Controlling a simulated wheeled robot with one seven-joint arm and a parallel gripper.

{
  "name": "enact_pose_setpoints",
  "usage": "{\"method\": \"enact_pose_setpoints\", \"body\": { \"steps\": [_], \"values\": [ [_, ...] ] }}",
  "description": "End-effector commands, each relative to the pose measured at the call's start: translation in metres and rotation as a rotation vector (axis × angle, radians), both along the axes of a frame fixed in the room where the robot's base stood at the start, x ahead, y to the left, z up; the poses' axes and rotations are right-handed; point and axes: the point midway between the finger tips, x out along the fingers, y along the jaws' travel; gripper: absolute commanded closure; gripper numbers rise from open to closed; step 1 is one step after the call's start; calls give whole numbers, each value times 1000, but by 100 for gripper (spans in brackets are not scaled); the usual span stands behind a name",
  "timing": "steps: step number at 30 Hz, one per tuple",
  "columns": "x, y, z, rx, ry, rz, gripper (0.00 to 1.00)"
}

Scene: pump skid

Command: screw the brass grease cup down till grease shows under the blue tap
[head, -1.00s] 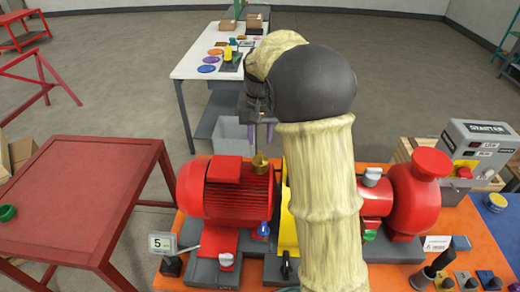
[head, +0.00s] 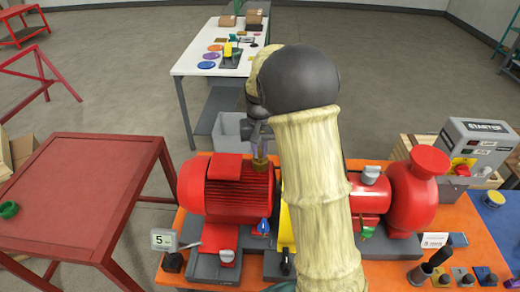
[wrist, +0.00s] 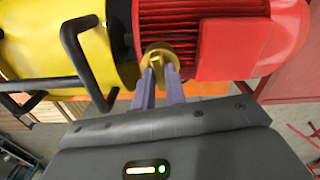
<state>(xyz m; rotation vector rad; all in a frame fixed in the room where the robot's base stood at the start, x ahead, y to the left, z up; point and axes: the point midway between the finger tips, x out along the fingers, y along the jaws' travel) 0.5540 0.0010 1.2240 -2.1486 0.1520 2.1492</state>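The brass grease cup (head: 260,163) stands on the pump skid at the right end of the red motor (head: 228,185). My gripper (head: 261,152) is right above it, pointing down, with its fingertips at the cup's top. In the wrist view, the two grey-purple fingers stand a little apart with brass of the cup (wrist: 160,50) between and beyond their tips. Whether they press on it I cannot tell. The blue tap (head: 263,226) is below the cup at the motor's front. I see no grease under it.
A yellow guard (wrist: 65,50) with black handles is beside the cup. A red pump (head: 410,195) stands right on the orange skid. A small display reading 5 (head: 163,240) is at front left. A red table (head: 85,185) stands left, mostly bare.

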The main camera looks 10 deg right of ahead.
Motion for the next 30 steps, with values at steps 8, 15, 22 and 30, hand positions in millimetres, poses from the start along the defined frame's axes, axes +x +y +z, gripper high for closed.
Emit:
{"method": "enact_pose_setpoints", "body": {
  "steps": [8, 15, 22, 30],
  "values": [
    [0, 0, 1, 0, -1, -25, 100],
    [1, 0, 1, 0, 0, -120, 100],
    [1, 0, 1, 0, -1, -285, 100],
    [1, 0, 2, 0, -2, -515, 100]
  ]
}}
